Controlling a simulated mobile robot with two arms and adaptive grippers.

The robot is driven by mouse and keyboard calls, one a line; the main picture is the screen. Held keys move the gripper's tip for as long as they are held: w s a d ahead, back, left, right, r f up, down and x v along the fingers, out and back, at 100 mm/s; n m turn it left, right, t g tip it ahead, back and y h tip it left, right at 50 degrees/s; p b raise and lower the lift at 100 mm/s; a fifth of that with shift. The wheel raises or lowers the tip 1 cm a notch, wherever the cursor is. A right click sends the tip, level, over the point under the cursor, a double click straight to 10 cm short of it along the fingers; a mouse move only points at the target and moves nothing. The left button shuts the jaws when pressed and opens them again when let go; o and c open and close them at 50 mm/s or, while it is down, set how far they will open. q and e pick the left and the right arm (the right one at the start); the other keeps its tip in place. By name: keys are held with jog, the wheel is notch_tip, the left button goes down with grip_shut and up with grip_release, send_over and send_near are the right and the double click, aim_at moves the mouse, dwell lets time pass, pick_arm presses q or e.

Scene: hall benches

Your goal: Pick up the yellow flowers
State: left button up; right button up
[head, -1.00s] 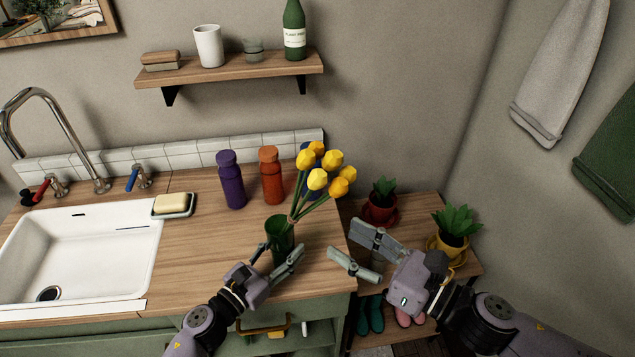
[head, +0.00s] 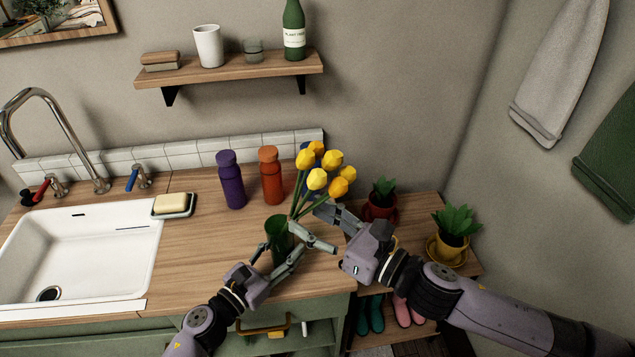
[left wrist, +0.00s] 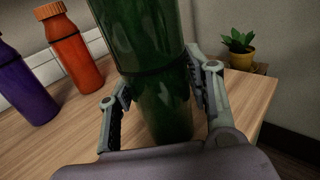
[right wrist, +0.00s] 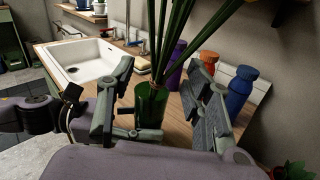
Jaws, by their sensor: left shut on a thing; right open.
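The yellow flowers (head: 322,172) stand in a green glass vase (head: 279,243) near the right end of the wooden counter, leaning right. Their green stems (right wrist: 176,40) pass between the open fingers of my right gripper (right wrist: 162,105), just above the vase rim. In the head view my right gripper (head: 315,226) is at the stems from the right. My left gripper (head: 275,262) is shut on the vase, with a finger on each side of it in the left wrist view (left wrist: 162,95). The flower heads are out of sight in both wrist views.
A purple bottle (head: 231,182), an orange bottle (head: 270,177) and a partly hidden blue bottle (right wrist: 240,90) stand behind the vase. A white sink (head: 85,250) and a soap dish (head: 174,207) are to the left. Potted plants (head: 452,232) stand on a lower shelf at right.

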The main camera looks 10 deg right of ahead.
aim_at(299, 210)
jog(key=shift+x, duration=1.95)
jog(key=shift+d+r, duration=0.1)
jog(key=shift+d, duration=0.05)
jog(key=shift+c, duration=0.2)
grip_shut()
